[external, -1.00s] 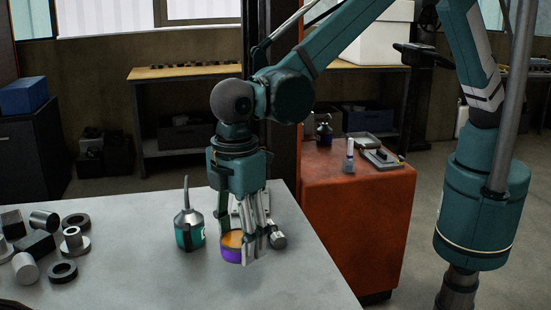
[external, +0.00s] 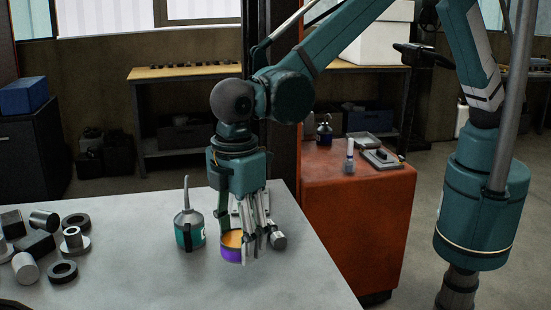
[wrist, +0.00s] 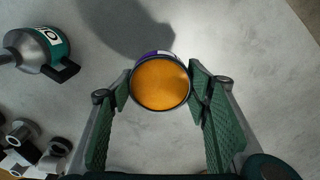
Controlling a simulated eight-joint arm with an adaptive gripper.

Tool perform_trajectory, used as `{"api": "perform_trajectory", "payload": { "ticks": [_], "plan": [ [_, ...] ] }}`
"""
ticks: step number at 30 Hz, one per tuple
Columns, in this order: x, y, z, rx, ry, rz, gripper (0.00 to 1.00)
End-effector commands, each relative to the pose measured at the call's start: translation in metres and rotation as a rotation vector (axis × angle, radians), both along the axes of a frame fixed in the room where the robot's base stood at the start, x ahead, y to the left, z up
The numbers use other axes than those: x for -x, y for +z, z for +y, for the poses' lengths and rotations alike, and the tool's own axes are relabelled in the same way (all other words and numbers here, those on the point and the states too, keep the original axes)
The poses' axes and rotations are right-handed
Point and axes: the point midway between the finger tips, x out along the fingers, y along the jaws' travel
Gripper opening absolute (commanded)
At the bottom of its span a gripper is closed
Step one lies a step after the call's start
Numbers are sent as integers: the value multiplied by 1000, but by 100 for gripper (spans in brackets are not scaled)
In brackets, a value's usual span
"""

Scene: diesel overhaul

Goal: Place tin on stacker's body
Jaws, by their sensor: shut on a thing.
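The tin (external: 229,255) is short and round, purple on the side with an orange top. It is upright at the table's right part, at or very near the surface. My gripper (external: 245,245) points down over it with its fingers on either side, partly hiding the tin in the external view. In the wrist view the tin's orange top (wrist: 160,87) sits between the fingertips of my gripper (wrist: 160,88), which is shut on it. I cannot clearly make out the stacker's body in these views.
A teal oil can (external: 189,234) with a tall spout stands just left of the tin. Several metal rings and cylinders lie at the table's left. A grey metal part (external: 277,240) lies close right of my fingers. An orange cabinet (external: 355,215) stands behind right. The front table is clear.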

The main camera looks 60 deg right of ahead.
Motion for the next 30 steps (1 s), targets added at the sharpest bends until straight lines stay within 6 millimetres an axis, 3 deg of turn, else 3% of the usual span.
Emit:
{"api": "perform_trajectory", "payload": {
  "ticks": [8,14,30],
  "plan": [
    [-17,18,-13,0,-40,0,30],
    [-46,49,-37,0,-111,0,30],
    [-128,165,-144,0,-371,0,30]
  ]
}}
